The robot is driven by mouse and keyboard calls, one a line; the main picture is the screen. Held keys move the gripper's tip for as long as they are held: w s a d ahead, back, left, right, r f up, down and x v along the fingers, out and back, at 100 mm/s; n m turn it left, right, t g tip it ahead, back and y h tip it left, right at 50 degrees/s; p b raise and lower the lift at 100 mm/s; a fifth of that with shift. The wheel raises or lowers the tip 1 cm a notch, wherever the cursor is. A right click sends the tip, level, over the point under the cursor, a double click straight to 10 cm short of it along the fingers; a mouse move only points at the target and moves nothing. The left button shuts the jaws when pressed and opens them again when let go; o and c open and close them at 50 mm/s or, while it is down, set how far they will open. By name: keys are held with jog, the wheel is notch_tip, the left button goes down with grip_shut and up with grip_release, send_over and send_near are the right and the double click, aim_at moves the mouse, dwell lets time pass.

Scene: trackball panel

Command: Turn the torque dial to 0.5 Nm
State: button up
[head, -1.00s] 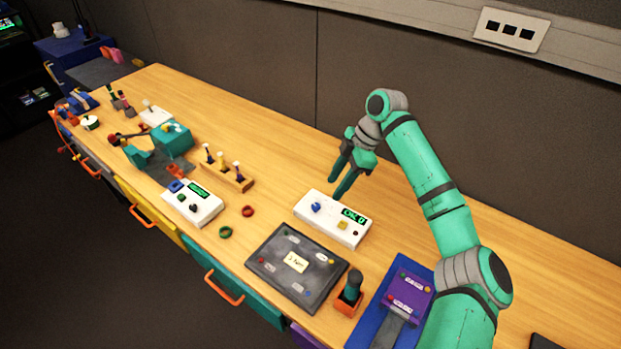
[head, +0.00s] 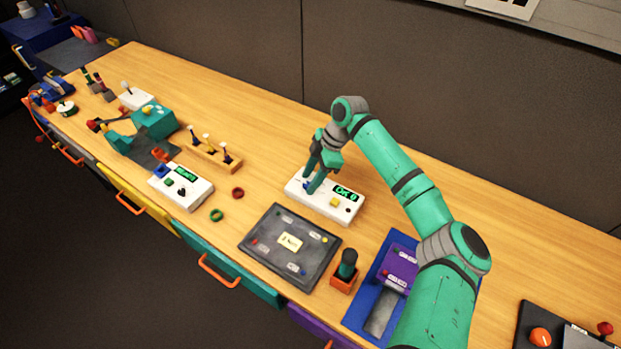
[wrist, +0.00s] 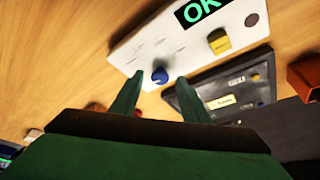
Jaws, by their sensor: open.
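A white box (head: 322,206) with a green-lit display (head: 346,193) stands on the bench. The display seems to read "OK 0" in the head view; "OK" shows in the wrist view (wrist: 203,8). A blue dial knob (wrist: 160,76) sits on the box, with small marks around it too blurred to read. My gripper (head: 309,184) is open and points down over the knob end of the box. In the wrist view the knob appears between my two fingertips, with gaps on both sides. In the head view my fingers largely hide the knob.
Another white box (head: 181,188) and a row of toggles (head: 212,152) stand left. Bench behind is clear.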

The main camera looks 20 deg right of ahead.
jog(key=shift+f, duration=0.1)
jog(key=shift+c, duration=0.7)
jog(key=c, duration=0.9)
jog(key=m+t, duration=0.1)
jog(key=m, duration=0.1)
jog(key=m+t, duration=0.1)
jog(key=m, duration=0.2)
jog(key=shift+s+a+h, duration=0.2)
jog(key=shift+h, duration=0.2)
jog(key=shift+s+m+t+h, duration=0.1)
jog(key=shift+m+t+h, duration=0.25)
jog(key=shift+m, duration=1.05)
